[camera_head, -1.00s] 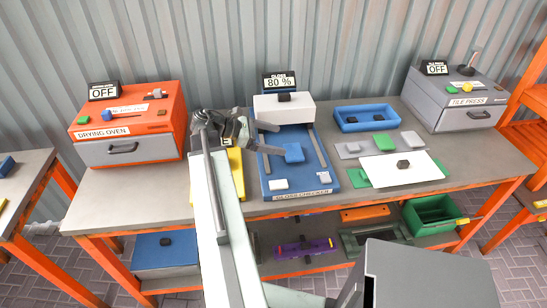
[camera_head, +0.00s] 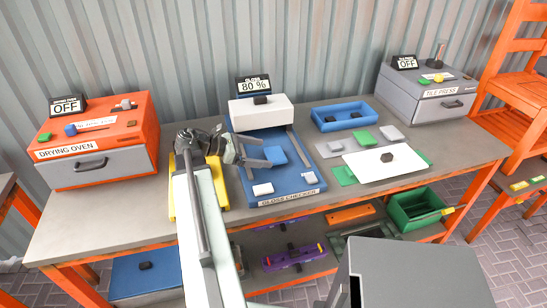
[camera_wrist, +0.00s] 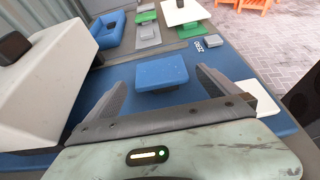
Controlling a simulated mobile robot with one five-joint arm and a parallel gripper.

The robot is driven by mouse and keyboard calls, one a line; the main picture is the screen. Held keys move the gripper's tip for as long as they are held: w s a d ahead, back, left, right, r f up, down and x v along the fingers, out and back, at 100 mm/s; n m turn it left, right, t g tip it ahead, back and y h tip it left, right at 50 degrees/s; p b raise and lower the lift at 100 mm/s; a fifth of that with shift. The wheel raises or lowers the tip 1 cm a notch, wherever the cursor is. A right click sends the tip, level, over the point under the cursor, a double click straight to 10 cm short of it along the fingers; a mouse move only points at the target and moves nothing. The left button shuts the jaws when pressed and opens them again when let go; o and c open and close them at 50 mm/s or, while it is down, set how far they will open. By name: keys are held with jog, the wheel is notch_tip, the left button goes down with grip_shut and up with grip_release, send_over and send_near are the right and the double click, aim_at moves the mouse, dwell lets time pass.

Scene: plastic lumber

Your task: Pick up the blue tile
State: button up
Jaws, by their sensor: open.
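The blue tile (camera_head: 276,156) is a small flat square on the blue bed of the gloss checker (camera_head: 290,184). My gripper (camera_head: 267,151) reaches in from the left with its two grey fingers open and empty. In the wrist view the blue tile (camera_wrist: 163,72) lies ahead, between the lines of the two fingers (camera_wrist: 160,80). The fingertips are close to its near edge. I cannot tell whether either finger touches it.
The gloss checker's white head (camera_head: 260,112) stands behind the tile, and two pale tiles lie at its front. Right of it are a blue tray (camera_head: 343,116) and a white board (camera_head: 375,166). The orange drying oven (camera_head: 98,135) is left, the tile press (camera_head: 427,92) right.

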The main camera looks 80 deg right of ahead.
aim_at(274, 154)
jog(key=b+x, duration=0.1)
jog(key=x, duration=0.2)
jog(key=shift+s+d, duration=0.1)
jog(key=shift+s, duration=0.1)
jog(key=shift+r, duration=0.1)
jog(key=c, duration=1.5)
notch_tip(274, 154, up, 10)
jog(key=p, duration=1)
